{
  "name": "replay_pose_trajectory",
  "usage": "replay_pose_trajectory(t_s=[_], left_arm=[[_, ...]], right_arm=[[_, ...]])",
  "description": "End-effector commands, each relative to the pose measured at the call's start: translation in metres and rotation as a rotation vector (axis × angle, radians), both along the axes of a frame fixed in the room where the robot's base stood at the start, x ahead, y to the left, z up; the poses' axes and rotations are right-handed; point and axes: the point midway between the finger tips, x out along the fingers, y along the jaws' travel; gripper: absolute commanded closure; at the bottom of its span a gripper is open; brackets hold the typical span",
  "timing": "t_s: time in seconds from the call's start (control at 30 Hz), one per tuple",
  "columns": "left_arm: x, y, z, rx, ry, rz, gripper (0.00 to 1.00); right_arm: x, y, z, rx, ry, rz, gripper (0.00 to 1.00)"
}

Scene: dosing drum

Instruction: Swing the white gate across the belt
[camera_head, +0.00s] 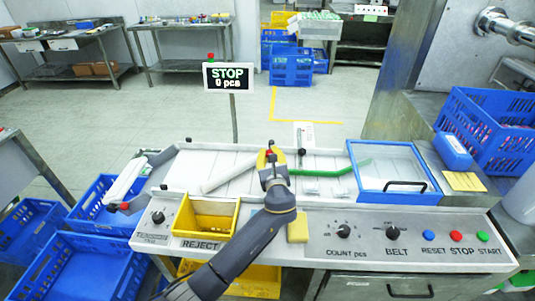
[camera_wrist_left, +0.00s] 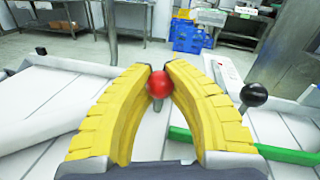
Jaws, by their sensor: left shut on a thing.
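The white gate (camera_head: 228,173) is a pale bar lying at a slant over the belt (camera_head: 190,165), its far end near my left gripper. My left gripper (camera_head: 270,156) is shut on a red ball knob, which shows between its yellow fingertips in the left wrist view (camera_wrist_left: 158,84). The fingers hide how the knob joins the gate. A green bar (camera_head: 325,171) lies to the right of the gripper, near a lever with a black ball knob (camera_wrist_left: 253,94). My right gripper is not in view.
A yellow REJECT bin (camera_head: 207,216) sits at the belt's front edge. A blue-framed clear lid (camera_head: 393,170) stands on the right. A sign (camera_head: 229,77) reading STOP, 0 pcs rises behind the belt. Dials and buttons line the front panel.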

Motion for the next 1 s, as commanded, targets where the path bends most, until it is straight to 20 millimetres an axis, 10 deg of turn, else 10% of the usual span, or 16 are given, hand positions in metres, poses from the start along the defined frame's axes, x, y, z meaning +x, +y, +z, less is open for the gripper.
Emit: replay_pose_trajectory(t_s=[0.47,0.5,0.77,1.0], left_arm=[[-0.0025,-0.0028,-0.0065,0.000,0.011,0.004,1.00],[-0.0026,-0.0029,-0.0065,0.000,0.011,0.004,0.81],[-0.0013,-0.0021,-0.0034,0.000,0.006,0.005,0.51],[-0.0011,-0.0017,-0.0019,0.000,0.003,0.006,0.50]], right_arm=[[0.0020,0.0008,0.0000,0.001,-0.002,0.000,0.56],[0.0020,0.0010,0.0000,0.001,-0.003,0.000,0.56],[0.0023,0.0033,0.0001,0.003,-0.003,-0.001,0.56],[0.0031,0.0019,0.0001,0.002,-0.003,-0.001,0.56]])
